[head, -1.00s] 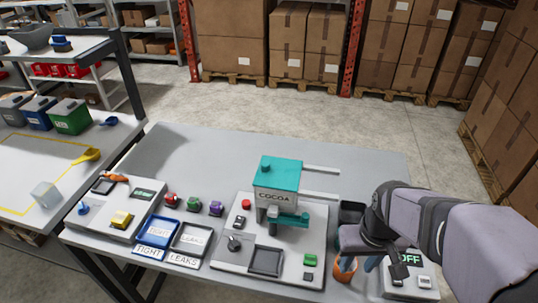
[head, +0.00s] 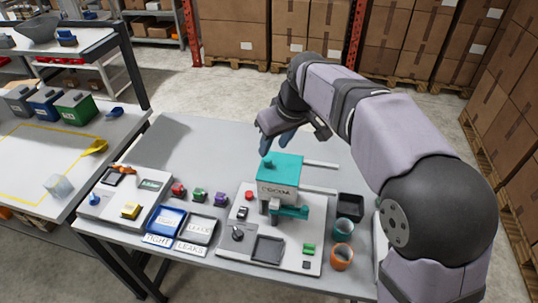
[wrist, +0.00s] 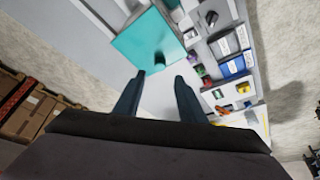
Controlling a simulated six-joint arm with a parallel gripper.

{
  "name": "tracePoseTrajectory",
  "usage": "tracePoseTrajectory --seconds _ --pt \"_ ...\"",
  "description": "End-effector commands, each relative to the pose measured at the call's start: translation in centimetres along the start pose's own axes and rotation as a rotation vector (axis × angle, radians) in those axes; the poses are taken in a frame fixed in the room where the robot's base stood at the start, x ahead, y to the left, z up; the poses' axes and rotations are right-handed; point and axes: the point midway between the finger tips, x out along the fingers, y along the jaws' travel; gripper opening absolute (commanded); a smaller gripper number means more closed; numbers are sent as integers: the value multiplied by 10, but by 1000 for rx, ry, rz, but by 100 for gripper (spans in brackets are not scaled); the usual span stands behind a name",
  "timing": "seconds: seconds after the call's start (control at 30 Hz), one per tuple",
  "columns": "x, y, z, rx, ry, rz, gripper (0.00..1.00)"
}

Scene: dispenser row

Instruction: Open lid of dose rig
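The dose rig is a white box (head: 278,191) marked COCOA on a light grey base plate (head: 228,243). Its teal lid (head: 284,167) lies flat on top, closed, with a small knob (head: 267,163) near its left edge. A teal spout part (head: 291,212) sticks out below the box. My gripper (head: 277,145) is in the air behind and above the lid, apart from it. In the wrist view the fingers (wrist: 160,76) are spread with nothing between them, and the lid (wrist: 145,38) and its knob (wrist: 160,59) show just beyond the fingertips.
A dark bin (head: 350,206), a teal cup (head: 343,228) and an orange cup (head: 341,257) stand right of the rig. Blue (head: 166,219) and grey (head: 199,228) labelled trays and small coloured pieces lie to its left. The table behind left (head: 190,140) is clear.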

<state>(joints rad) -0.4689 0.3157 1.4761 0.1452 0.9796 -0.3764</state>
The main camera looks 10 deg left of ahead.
Motion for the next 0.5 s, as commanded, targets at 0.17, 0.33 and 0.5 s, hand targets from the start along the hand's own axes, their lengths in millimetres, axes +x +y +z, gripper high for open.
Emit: tracePoseTrajectory --seconds 0.17,0.33,0.5 --pt "12 0 0 0 -4 -1 37" --pt "34 0 0 0 -5 -1 37" --pt "54 0 0 0 -3 0 37"
